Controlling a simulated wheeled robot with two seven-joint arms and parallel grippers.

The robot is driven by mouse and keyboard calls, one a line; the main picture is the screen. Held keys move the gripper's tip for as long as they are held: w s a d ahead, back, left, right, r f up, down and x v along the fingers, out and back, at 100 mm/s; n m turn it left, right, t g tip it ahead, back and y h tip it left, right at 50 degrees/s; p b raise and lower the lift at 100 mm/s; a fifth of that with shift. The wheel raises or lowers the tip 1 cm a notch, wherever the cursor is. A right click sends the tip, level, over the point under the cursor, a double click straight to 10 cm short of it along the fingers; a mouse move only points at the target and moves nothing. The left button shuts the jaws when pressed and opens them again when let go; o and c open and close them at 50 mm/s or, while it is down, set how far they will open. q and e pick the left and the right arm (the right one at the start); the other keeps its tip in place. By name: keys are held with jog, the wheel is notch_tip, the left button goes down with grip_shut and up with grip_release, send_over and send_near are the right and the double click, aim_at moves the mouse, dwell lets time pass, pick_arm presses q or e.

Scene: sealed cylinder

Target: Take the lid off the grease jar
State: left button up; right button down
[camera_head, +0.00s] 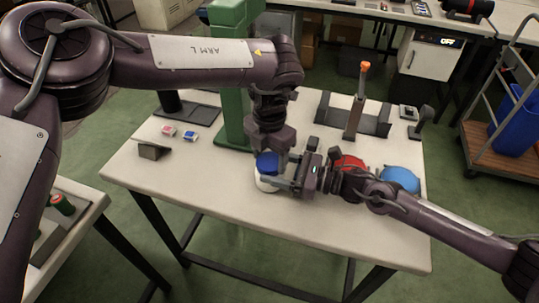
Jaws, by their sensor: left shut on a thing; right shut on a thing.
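The grease jar (267,184) is a small white jar on the white table, with a blue lid (267,163) on its top. My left gripper (268,153) comes down from above and is shut on the blue lid. My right gripper (283,182) comes in from the right, low over the table, and is shut on the white jar body. The grippers hide part of the jar and lid. Whether there is a gap between lid and jar cannot be told.
A green column (232,80) stands behind the jar. A red rounded thing (347,162) and a blue one (401,178) lie to the right, partly behind my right arm. A dark stand with an orange-tipped post (357,105) is at the back. The table's front (330,240) is clear.

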aim_at(270, 161)
pick_arm(q)
jog(key=n, duration=0.5)
jog(key=shift+n, duration=0.4)
jog(key=n, duration=0.4)
jog(key=shift+a, duration=0.1)
jog(key=o, duration=1.1)
jog(key=shift+c, duration=0.2)
jog(key=shift+r, duration=2.4)
jog(key=shift+r+m, duration=0.4)
jog(key=shift+r, duration=1.1)
jog(key=shift+f, duration=3.85)
